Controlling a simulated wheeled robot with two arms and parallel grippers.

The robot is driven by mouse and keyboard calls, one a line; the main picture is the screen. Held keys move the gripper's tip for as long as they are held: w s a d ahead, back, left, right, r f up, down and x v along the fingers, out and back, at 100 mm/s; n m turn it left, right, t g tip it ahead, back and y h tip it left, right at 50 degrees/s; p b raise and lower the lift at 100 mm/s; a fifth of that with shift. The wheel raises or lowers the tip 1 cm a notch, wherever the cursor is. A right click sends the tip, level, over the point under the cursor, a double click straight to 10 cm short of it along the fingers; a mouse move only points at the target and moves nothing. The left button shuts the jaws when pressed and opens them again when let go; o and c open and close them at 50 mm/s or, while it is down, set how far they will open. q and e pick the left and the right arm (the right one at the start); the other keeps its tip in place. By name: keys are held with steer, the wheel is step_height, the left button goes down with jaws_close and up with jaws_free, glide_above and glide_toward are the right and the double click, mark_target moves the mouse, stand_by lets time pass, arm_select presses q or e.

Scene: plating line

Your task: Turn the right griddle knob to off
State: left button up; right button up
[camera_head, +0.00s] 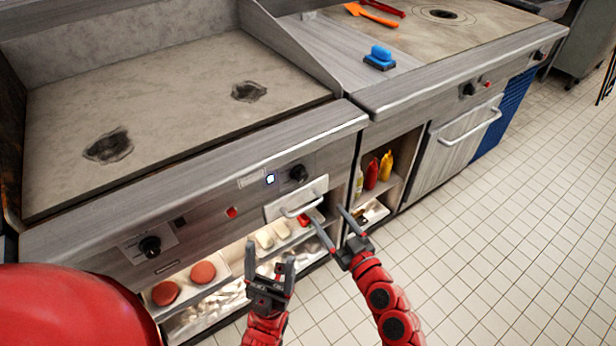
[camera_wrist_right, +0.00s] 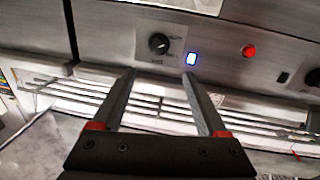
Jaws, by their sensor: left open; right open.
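The right griddle knob (camera_head: 298,173) is black and round, on the steel front panel near the right end of the left griddle (camera_head: 180,95). It also shows in the right wrist view (camera_wrist_right: 158,43), just beyond the fingertips and roughly centred between them. My right gripper (camera_head: 330,214) is open and empty, below and right of the knob in the head view; its fingers (camera_wrist_right: 159,76) are apart from the knob. My left gripper (camera_head: 270,252) is open and empty in front of the lower shelf. The knob's exact pointer setting is too small to read.
A lit blue indicator (camera_head: 270,179) and a red button (camera_head: 231,212) sit left of the knob. The left knob (camera_head: 150,246) is farther along. Patties (camera_head: 203,272) and bottles (camera_head: 386,165) stand on shelves. The tiled floor at right is clear.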

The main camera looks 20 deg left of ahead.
mark_target(303, 178)
steer(key=x, duration=1.4)
steer(key=shift+w+a+f, duration=0.1)
steer(key=shift+w, duration=0.15)
jaws_close()
